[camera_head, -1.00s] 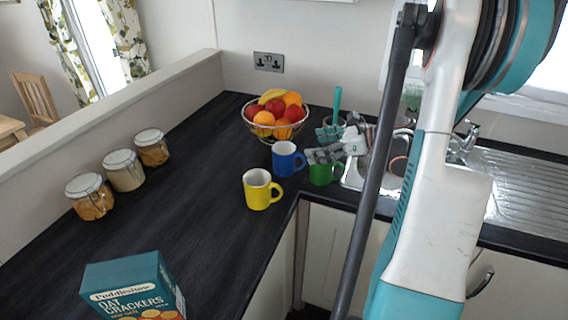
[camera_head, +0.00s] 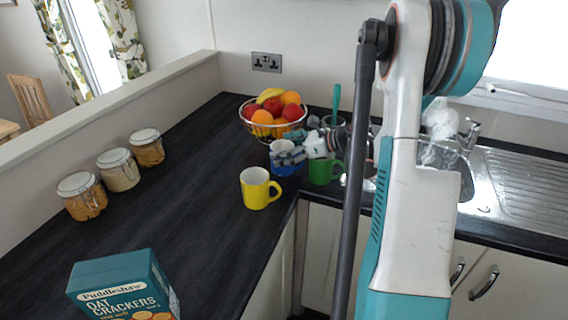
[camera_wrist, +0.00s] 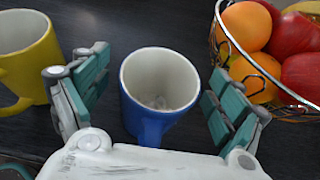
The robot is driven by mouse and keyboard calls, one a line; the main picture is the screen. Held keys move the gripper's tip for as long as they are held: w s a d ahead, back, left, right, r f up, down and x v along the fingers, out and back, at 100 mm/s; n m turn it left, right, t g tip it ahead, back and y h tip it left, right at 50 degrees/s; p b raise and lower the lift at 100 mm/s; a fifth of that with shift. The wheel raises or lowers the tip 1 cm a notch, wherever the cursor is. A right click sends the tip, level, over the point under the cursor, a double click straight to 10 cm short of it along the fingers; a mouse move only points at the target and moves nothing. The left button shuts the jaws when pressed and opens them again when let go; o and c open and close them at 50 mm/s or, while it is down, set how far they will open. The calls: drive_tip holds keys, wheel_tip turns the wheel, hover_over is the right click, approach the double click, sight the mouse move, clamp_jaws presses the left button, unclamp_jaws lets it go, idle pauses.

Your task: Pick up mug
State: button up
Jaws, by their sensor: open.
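A blue mug (camera_wrist: 158,92) stands upright on the dark worktop. In the wrist view it sits between the two spread fingers of my gripper (camera_wrist: 150,95), its handle pointing toward the palm. The fingers are open, with a gap on each side of the mug. In the head view my gripper (camera_head: 290,152) covers much of the blue mug (camera_head: 287,169). A yellow mug (camera_head: 256,189) stands in front of it, and also shows at the left of the wrist view (camera_wrist: 28,60). A green mug (camera_head: 321,171) stands to the right, partly hidden.
A wire fruit bowl (camera_head: 274,128) stands just behind the blue mug, close to one finger in the wrist view (camera_wrist: 265,55). Several jars (camera_head: 118,168) line the left side. A cracker box (camera_head: 124,287) is at the front. The sink (camera_head: 480,185) is at right.

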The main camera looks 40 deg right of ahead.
drive_tip(key=shift+c, duration=0.5)
drive_tip(key=c, duration=1.3)
drive_tip(key=shift+r, duration=0.15)
wheel_tip(320, 180, up, 20)
drive_tip(key=p, duration=0.6)
drive_tip(key=shift+p, duration=0.35)
